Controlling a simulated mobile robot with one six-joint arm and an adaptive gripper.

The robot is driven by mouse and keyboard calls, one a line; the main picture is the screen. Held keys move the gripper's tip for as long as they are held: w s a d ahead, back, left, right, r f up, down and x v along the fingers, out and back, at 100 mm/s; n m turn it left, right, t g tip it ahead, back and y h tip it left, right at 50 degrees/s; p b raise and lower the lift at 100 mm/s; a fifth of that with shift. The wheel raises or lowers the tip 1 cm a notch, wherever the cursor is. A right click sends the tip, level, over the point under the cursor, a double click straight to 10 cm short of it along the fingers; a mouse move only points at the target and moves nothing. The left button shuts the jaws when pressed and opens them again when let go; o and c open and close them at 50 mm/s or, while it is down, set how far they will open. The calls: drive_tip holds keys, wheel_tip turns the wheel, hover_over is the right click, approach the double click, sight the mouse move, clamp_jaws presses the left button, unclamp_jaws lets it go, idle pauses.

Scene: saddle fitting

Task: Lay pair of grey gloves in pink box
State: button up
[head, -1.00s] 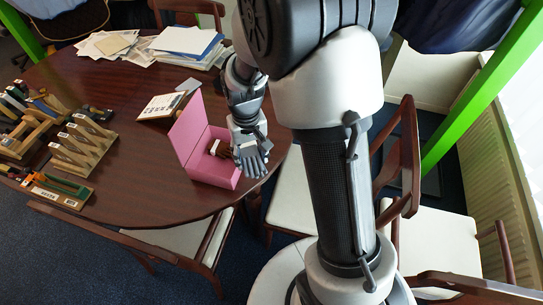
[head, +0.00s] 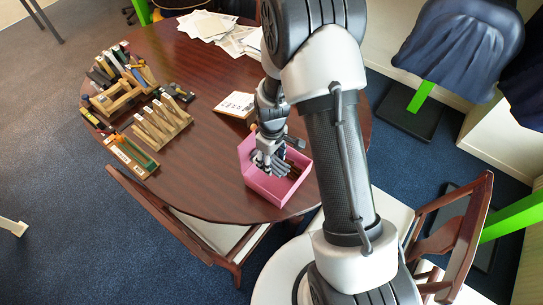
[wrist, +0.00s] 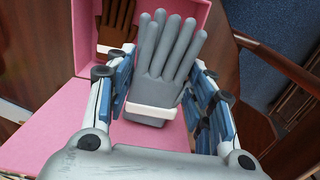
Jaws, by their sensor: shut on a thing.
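The pair of grey gloves (wrist: 172,55), with a white cuff band (wrist: 150,112), lies between the two blue-padded fingers of my gripper (wrist: 163,75) in the wrist view. My gripper is shut on it. The pink box (head: 266,186) stands open near the table's front right edge in the head view, its lid panel raised on the left. My gripper (head: 268,158) and the grey gloves (head: 282,168) are over the box's opening. The pink box also shows in the wrist view (wrist: 88,30). Whether the gloves touch its floor cannot be told.
A brown glove (wrist: 117,15) with a white band lies inside the box. A white card (head: 235,104) lies behind it. Wooden racks (head: 162,122) and tools stand on the table's left. Papers (head: 215,28) lie at the back. Chairs (head: 450,235) stand close around the table.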

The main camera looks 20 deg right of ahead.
drive_tip(key=shift+s+f+b, duration=0.3)
drive_tip(key=shift+f+b, duration=0.2)
drive_tip(key=shift+f, duration=0.2)
wheel_tip(320, 180, down, 5)
drive_tip(key=b, duration=0.3)
drive_tip(key=shift+w+f, duration=0.1)
drive_tip(key=shift+f+b, duration=1.55)
drive_tip(key=shift+b, duration=0.15)
idle(2.1)
idle(0.3)
drive_tip(key=o, duration=1.2)
drive_tip(key=shift+c, duration=0.2)
